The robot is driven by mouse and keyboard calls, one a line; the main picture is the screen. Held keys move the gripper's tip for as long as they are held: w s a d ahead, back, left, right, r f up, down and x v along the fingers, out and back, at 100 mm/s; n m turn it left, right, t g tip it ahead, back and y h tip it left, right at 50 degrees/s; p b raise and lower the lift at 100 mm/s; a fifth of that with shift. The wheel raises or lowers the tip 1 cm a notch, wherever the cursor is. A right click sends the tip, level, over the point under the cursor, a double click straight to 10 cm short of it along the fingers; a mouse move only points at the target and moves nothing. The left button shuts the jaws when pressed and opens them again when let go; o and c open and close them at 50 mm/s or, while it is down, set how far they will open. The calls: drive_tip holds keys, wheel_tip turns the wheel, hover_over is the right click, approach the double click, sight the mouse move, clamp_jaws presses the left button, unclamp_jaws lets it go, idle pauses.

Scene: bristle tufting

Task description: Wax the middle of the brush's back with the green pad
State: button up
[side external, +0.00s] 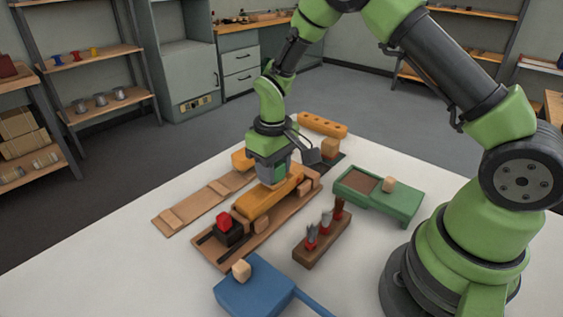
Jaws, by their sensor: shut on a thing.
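The brush (258,205) lies as a long orange-brown wooden block on a wooden fixture board (226,257), its back facing up. My gripper (276,181) points down over the back, a little beyond its middle towards the far end. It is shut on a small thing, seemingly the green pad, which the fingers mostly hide. The held thing is at or very near the brush's back; I cannot tell whether it touches.
A red block on a black holder (229,231) stands at the brush's near end. A blue tray (252,293), a tool rack (318,246) and a green tray (400,204) stand nearby. A wooden strip (190,208) lies left. The table's left front is clear.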

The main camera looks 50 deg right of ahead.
sight(253, 198)
drive_tip(key=shift+a+r, duration=0.1)
drive_tip(key=shift+a, duration=2.9)
wheel_tip(253, 198, up, 8)
drive_tip(key=shift+d, duration=0.1)
